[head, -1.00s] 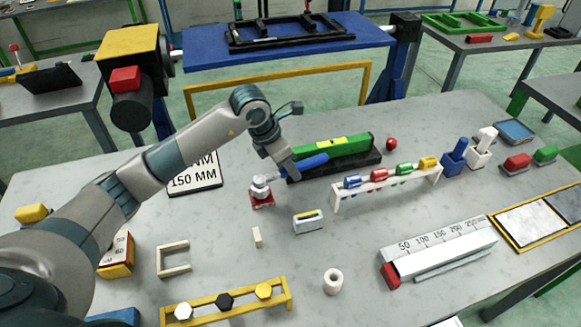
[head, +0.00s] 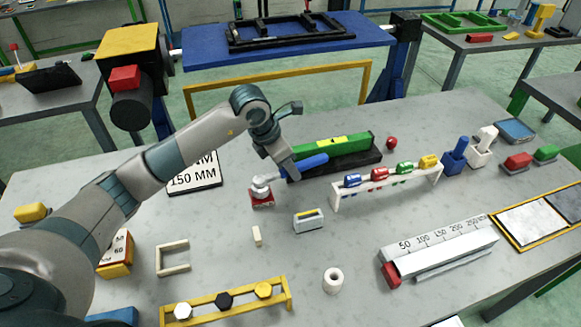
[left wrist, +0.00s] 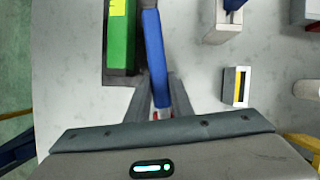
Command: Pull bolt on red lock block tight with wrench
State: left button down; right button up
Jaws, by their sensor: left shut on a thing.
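The red lock block (head: 262,200) sits on the grey table, left of the green block. A pale metal piece (head: 261,187), bolt or wrench head, shows on top of it; I cannot tell the two apart. My left gripper (head: 283,173) is shut on the wrench, whose blue handle (head: 312,162) points right and away. In the left wrist view the blue handle (left wrist: 155,60) runs up from between the fingers (left wrist: 157,98). A little red shows behind them there, and the bolt is hidden. My right gripper is out of view.
A green block (head: 332,148) on a dark base lies just behind the handle. A white rack (head: 388,188) with coloured pieces stands to the right. A small grey block (head: 308,221) with a yellow slot and a white peg (head: 257,236) are in front.

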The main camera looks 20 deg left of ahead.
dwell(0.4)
pick_arm(q)
jog(key=shift+s+d+m+b, duration=0.3)
jog(key=shift+m+b, duration=0.3)
jog(key=shift+s+d+m+g, duration=0.15)
jog(key=shift+m+g, duration=0.15)
jog(key=shift+s+b, duration=0.1)
jog(key=shift+b, duration=0.25)
jog(key=shift+s+d+m+h, duration=0.15)
jog(key=shift+m+h, duration=0.15)
jog(key=shift+m, duration=0.1)
jog(key=shift+s+m+b, duration=0.2)
jog(key=shift+m+b, duration=0.1)
jog(key=shift+b, duration=0.25)
